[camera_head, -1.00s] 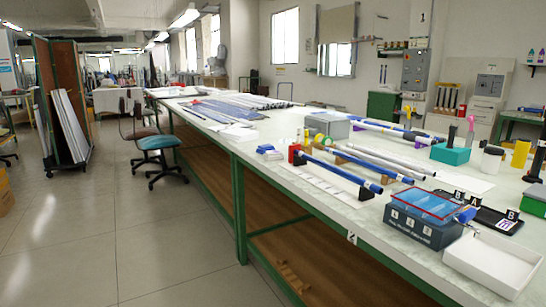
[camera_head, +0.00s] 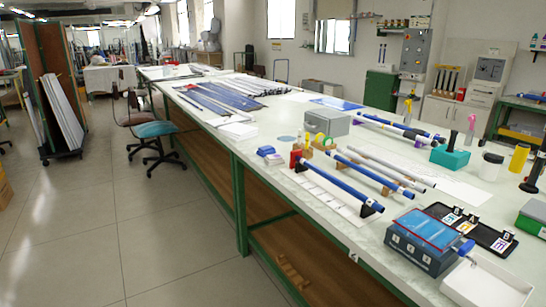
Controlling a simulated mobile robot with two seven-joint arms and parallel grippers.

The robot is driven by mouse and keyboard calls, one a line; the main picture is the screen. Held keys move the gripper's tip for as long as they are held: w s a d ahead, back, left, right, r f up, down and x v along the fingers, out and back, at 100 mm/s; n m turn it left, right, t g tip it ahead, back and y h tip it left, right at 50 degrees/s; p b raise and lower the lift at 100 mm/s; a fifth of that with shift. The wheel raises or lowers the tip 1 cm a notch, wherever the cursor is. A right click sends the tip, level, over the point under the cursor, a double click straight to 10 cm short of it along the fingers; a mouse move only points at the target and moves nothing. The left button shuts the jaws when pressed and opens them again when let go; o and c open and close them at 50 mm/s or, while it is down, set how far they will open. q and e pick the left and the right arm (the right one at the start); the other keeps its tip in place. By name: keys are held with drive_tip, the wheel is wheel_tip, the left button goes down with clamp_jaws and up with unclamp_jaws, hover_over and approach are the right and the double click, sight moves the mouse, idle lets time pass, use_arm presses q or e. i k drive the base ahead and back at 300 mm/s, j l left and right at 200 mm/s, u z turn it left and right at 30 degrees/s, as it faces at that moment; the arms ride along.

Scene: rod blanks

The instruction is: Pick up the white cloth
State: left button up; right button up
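I cannot pick out a white cloth for certain. A white stack of flat sheets (camera_head: 238,130) lies on the near left part of the long table (camera_head: 225,150); I cannot tell whether it is cloth or paper. Far back on the left, a pale cover (camera_head: 110,78) drapes over another table, small and unclear. Neither of my grippers shows in the head view.
Blue and grey rods rest on holders on a white strip (camera_head: 330,192). A grey-blue bin (camera_head: 422,245), a white tray (camera_head: 488,283) and a black tray (camera_head: 480,228) stand at the right. A teal chair (camera_head: 155,130) is beside the table. The floor (camera_head: 165,230) at left is open.

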sight(271, 159)
drive_tip(key=i+j+z, duration=0.25)
drive_tip(key=i+j, duration=1.35)
drive_tip(key=i, duration=0.1)
